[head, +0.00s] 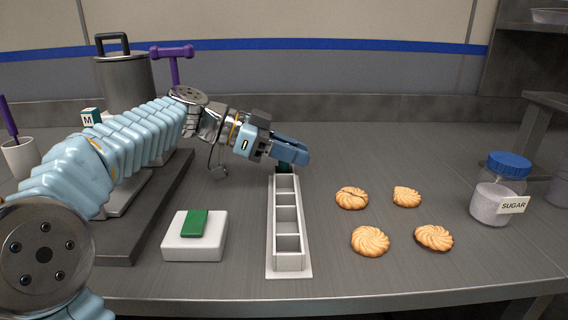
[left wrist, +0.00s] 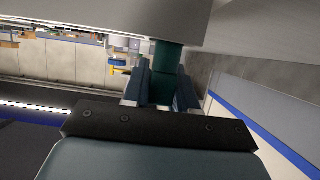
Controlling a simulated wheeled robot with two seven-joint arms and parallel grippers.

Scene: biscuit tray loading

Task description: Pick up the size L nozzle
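No nozzle with a readable L shows in either view; my left arm hides part of the back left. A small block marked M (head: 90,117) stands behind that arm. My left gripper (head: 290,157) is at the far end of the white divided tray (head: 289,263). Its blue fingers close on both sides of a dark green block (head: 284,168), which also shows between the fingers in the left wrist view (left wrist: 166,72). The tray's compartments look empty. My right gripper is in neither view.
Several biscuits (head: 370,241) lie right of the tray. A sugar jar (head: 494,205) with a blue lid stands at the far right. A white block (head: 181,247) with a green pad (head: 194,223) is left of the tray. A lidded metal pot (head: 125,82) stands at the back left.

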